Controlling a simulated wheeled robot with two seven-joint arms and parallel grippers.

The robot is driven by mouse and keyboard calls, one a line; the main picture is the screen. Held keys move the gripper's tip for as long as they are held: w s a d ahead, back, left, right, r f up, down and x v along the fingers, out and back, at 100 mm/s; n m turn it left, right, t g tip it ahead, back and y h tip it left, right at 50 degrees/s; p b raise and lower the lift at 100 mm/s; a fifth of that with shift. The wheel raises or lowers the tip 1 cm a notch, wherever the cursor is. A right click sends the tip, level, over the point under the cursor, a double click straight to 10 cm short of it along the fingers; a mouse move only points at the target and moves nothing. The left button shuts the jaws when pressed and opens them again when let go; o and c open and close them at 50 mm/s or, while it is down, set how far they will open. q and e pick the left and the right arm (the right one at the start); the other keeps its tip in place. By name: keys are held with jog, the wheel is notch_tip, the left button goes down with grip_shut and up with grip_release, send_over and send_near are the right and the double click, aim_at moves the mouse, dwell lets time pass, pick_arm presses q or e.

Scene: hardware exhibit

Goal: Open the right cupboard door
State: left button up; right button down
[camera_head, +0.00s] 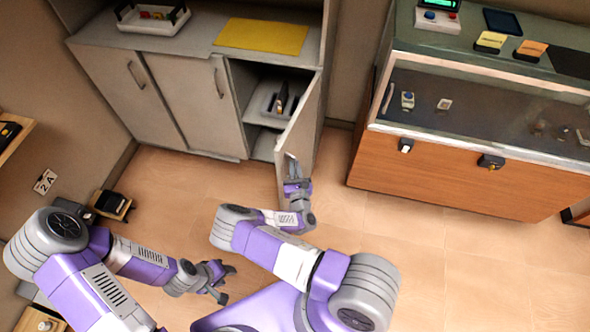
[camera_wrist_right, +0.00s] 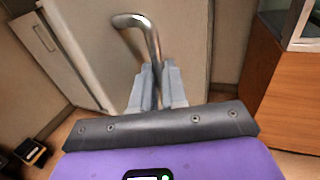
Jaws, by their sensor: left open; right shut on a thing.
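The grey cupboard (camera_head: 155,58) stands at the back with two shut doors on its left and middle. Its right door (camera_head: 298,128) is swung partly open, and the compartment behind it shows a tray (camera_head: 267,104) on a shelf. My right gripper (camera_head: 293,170) is at the outer face of this door. In the right wrist view, my right gripper (camera_wrist_right: 157,88) is shut on the door's metal handle (camera_wrist_right: 138,24). The door face (camera_wrist_right: 185,40) fills the middle of that view. My left gripper (camera_head: 225,283) is open and empty above the floor, away from the cupboard.
A wood and glass display case (camera_head: 450,172) stands to the right of the open door. A yellow mat (camera_head: 262,36) and a white tray (camera_head: 150,24) lie on the cupboard top. A small dark box (camera_head: 111,204) sits at the left. Floor in front is clear.

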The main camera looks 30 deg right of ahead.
jog(key=shift+w+d+r, duration=0.1)
jog(key=shift+d+r, duration=0.15)
jog(key=c, duration=1.5)
grip_release()
jog(key=o, duration=0.3)
jog(key=shift+w+d+f, duration=0.1)
jog(key=shift+f, duration=0.05)
jog(key=shift+o, duration=0.2)
jog(key=p+v, duration=0.1)
jog(key=v, duration=0.6)
jog(key=shift+s+a, duration=0.25)
jog(key=shift+s, duration=0.1)
